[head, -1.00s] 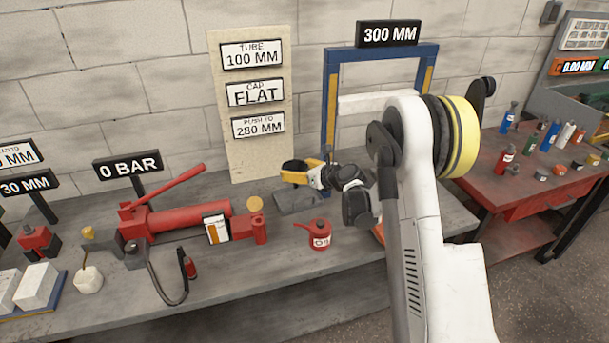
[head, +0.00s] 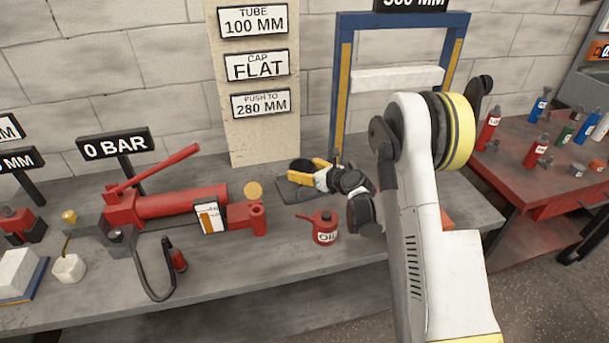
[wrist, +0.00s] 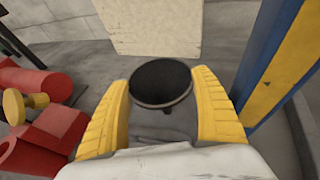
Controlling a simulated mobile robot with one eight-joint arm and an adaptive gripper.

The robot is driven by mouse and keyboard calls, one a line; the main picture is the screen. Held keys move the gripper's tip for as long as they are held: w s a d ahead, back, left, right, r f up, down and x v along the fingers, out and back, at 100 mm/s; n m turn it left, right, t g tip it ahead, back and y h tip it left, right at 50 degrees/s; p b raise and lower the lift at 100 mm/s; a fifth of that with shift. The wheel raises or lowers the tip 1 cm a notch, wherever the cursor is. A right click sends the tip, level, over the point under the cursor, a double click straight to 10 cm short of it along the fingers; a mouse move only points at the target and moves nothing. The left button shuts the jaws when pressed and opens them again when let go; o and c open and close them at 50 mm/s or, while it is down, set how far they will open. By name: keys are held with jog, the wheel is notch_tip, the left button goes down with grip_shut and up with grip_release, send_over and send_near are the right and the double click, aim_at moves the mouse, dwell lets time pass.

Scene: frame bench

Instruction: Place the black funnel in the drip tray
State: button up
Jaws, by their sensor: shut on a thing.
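The black funnel shows in the wrist view (wrist: 160,82) as a round dark mouth facing up between the yellow fingers. My gripper (wrist: 160,100) is shut on it. In the head view the funnel (head: 300,165) sits at the yellow fingers of my gripper (head: 312,173). The dark grey drip tray (head: 291,197) lies flat on the bench just below the gripper. The funnel is over or very near the tray; I cannot tell whether it touches it. The funnel's lower part is hidden.
A red oil can (head: 325,230) stands in front of the tray. A red hydraulic pump (head: 180,200) lies to the left, with a brass disc (head: 253,190) near its end. A blue frame (head: 345,90) rises behind. A board with signs (head: 265,140) leans on the wall.

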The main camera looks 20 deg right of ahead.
jog(key=shift+f, duration=0.4)
jog(key=shift+r, duration=0.15)
jog(key=o, duration=1)
jog(key=shift+f, duration=0.2)
